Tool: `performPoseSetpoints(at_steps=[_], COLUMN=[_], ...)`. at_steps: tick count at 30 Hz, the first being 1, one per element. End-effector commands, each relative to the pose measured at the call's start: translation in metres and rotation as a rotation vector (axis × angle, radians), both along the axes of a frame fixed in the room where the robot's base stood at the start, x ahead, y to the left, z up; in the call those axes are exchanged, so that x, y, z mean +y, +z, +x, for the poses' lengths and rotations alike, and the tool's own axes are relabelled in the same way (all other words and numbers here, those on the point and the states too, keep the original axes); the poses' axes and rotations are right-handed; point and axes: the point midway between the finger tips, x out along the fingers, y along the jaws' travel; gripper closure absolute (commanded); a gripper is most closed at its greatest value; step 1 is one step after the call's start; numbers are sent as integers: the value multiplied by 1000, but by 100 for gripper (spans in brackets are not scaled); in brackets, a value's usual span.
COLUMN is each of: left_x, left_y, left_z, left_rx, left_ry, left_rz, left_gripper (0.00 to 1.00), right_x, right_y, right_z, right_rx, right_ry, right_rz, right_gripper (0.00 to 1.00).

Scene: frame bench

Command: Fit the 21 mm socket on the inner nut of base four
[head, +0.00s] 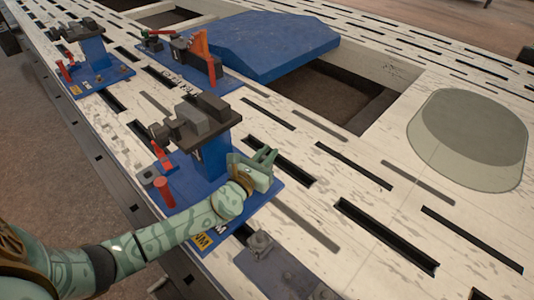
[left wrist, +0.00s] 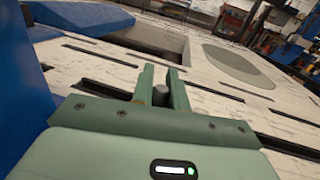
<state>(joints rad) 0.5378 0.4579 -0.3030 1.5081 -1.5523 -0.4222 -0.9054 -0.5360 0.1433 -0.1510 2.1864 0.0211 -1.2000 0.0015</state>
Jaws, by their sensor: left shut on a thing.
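My left gripper (head: 266,160) reaches in from the left over the near blue clamp base (head: 270,190), beside its blue post. In the left wrist view, the fingers of my left gripper (left wrist: 161,76) are shut on a small dark grey cylinder (left wrist: 160,95), which looks like the socket. Its size marking cannot be read, and the head view does not show it clearly. A grey plate (head: 280,272) with a nut (head: 261,242) at its far end lies at the bottom of the head view. Which base is number four cannot be told. My right gripper is not in view.
More blue clamp bases stand at the back left (head: 100,78) and at the back centre (head: 215,80). A large blue block (head: 265,45) lies behind an opening in the slotted white bench (head: 370,215). A grey-green oval shape (head: 470,140) is at right. The bench's right side is mostly clear.

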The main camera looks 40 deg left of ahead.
Motion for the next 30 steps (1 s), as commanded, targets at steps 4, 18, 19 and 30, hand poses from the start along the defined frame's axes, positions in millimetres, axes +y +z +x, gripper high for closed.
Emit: performPoseSetpoints(at_steps=[4, 18, 19, 30], left_x=[-4, -8, -8, -2], left_y=[-14, -6, -4, 19], left_z=[-2, 2, 2, -1], left_rx=[16, 17, 17, 6], left_ry=[-5, -4, -4, -2], left_rz=[-4, 8, 8, -2], left_gripper=[100, 100, 100, 100], right_x=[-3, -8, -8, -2], right_y=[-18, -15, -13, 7], right_z=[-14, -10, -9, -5], right_rx=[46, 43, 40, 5], right_ry=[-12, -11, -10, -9], right_rz=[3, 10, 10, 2], right_gripper=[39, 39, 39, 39])
